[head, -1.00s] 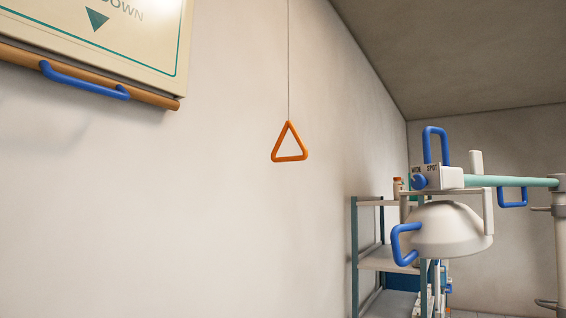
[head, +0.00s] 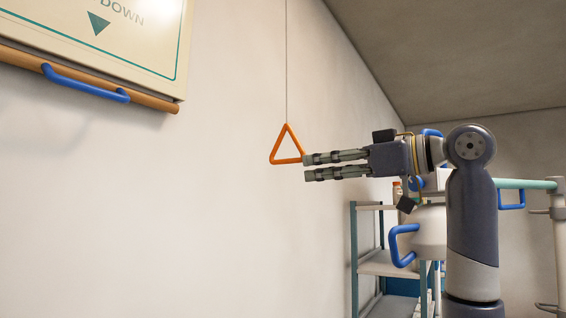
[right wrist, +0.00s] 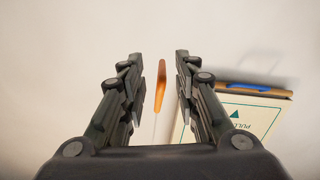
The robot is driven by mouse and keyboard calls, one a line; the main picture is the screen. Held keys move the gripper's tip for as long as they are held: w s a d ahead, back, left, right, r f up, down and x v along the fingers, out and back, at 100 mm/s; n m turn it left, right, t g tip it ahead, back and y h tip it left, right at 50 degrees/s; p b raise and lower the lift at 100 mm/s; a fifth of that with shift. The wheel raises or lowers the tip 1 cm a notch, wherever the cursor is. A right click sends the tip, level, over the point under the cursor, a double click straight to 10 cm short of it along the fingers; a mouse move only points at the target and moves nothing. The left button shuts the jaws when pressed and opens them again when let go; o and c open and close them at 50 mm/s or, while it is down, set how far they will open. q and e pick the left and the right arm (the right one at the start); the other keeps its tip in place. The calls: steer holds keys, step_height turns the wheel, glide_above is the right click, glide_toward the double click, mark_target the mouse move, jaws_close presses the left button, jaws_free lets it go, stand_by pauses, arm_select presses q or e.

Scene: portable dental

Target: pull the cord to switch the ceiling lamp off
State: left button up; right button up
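The cord (head: 287,60) hangs straight down in the head view and ends in an orange triangular pull handle (head: 272,149) in front of the pale wall. My right gripper (head: 307,167) comes in from the right, fingers level and apart, tips at the handle's lower right corner. In the right wrist view the handle (right wrist: 160,85) shows edge-on in the gap between the two open fingers (right wrist: 155,60), nearer the right one. I cannot tell whether a finger touches it. My left gripper is not in view. No ceiling lamp shows.
A cream panel (head: 70,48) with a wooden bottom bar and blue handle (head: 85,83) hangs on the wall at upper left. Shelving (head: 380,262) and a white lamp head (head: 430,235) on a green arm stand behind my right arm. Space below the handle is clear.

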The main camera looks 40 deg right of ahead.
mark_target(275, 163)
steer(key=p+x, duration=0.1)
steer(key=x, duration=0.2)
steer(key=r+p+x, duration=0.1)
steer(key=x, duration=0.2)
steer(key=p+x, duration=0.1)
steer(key=x, duration=0.1)
steer(key=shift+w+a+r, duration=0.3)
steer(key=shift+a+r, duration=0.05)
steer(key=shift+a, duration=0.05)
steer(key=shift+c, duration=0.3)
